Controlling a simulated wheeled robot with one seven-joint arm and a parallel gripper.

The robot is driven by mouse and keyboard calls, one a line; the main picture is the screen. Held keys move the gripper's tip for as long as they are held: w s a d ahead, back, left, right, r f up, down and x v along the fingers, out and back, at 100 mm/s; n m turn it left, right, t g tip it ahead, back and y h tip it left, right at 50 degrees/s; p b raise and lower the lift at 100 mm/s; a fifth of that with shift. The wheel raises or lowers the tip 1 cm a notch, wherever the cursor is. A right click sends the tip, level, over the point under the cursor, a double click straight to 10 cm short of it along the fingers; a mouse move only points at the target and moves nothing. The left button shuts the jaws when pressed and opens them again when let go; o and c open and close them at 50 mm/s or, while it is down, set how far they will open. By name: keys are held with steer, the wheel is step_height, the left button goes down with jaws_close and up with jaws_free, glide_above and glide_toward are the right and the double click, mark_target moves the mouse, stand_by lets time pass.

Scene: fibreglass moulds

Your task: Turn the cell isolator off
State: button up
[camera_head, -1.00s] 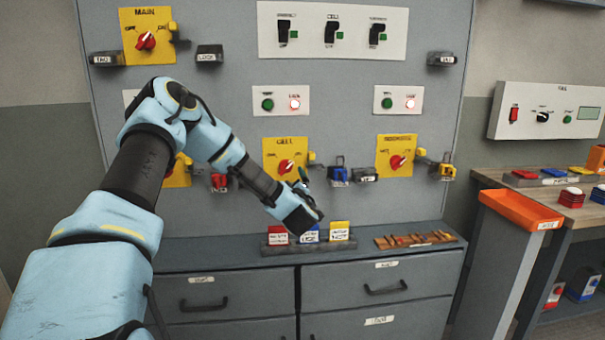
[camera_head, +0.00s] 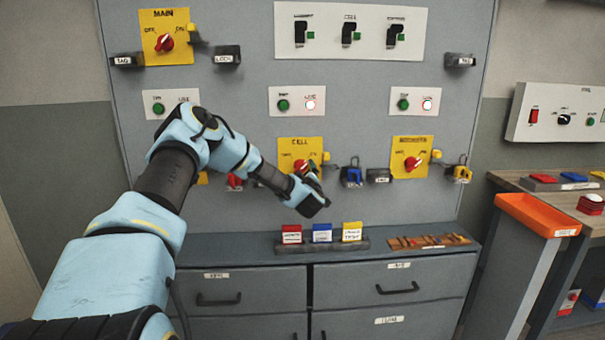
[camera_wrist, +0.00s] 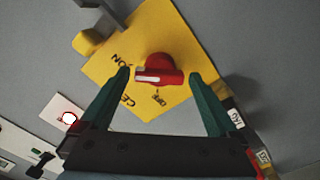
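The cell isolator is a yellow plate (camera_head: 289,146) with a red rotary knob (camera_head: 301,165), on the middle of the grey panel. In the wrist view its plate (camera_wrist: 176,35) is turned on its side and the red knob (camera_wrist: 160,68) shows a white mark on its bar. The bar points toward the ON label, with the OFF label off to its side. My gripper (camera_head: 311,170) is in front of the isolator's lower right part. In the wrist view its green fingers (camera_wrist: 159,74) are open, one on each side of the knob, without visible contact.
The main isolator (camera_head: 166,37) is at upper left and another yellow isolator (camera_head: 412,150) is to the right. Coloured tag blocks (camera_head: 322,232) stand on the ledge below. An orange bin (camera_head: 540,213) stands at right.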

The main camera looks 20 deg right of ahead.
steer(key=c, duration=1.1)
steer(key=shift+f+n+b, duration=0.15)
steer(key=shift+n+b, duration=0.15)
steer(key=shift+b, duration=0.15)
steer(key=n+b, duration=1.3)
steer(key=b, duration=0.5)
steer(key=shift+b, duration=0.3)
steer(key=n+b, duration=0.3)
steer(key=shift+r+n+b, duration=0.35)
steer(key=shift+n+b, duration=0.35)
steer(key=shift+b, duration=0.3)
